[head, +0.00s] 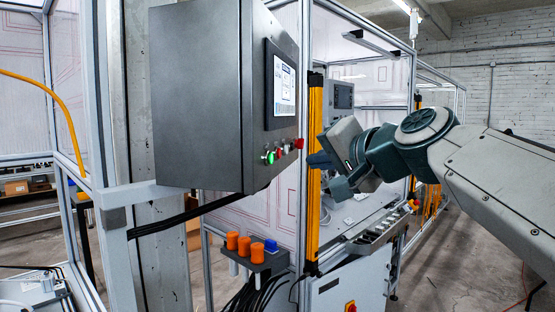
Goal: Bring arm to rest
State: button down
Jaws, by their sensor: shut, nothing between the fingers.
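My gripper (326,173) is in the middle of the head view, at the end of my arm, which reaches in from the right edge. Its bluish fingers point left, and it is shut and empty. It appears just right of the control box's button row and in front of a yellow light curtain post (314,160). I cannot tell the exact gap between the fingers and the post. The arm is bent and held up off everything below it.
A dark control box (195,100) with a screen (284,87) and coloured buttons (280,152) stands at left. Below are orange connectors (244,243) on a bracket. A framed cell with a work surface (350,222) lies behind my gripper. Open floor (440,270) shows at lower right.

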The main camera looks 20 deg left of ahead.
jog(key=s+d+f+h, duration=0.1)
jog(key=d+f+h, duration=0.3)
jog(key=d+f, duration=0.6)
jog(key=s+d+f+g+h, duration=0.2)
jog(key=s+d+f, duration=0.4)
jog(key=f, duration=0.3)
jog(key=s+d+f+n+g+h, duration=0.1)
jog(key=s+d+f+g+h, duration=0.1)
jog(key=s+d+f, duration=0.4)
jog(key=s+d+f+g+h, duration=0.2)
jog(key=s+d+f+h, duration=0.2)
jog(key=f, duration=1)
jog(key=shift+s+d+f+g, duration=0.25)
jog(key=shift+s+d+g, duration=0.05)
jog(key=shift+s+d, duration=0.6)
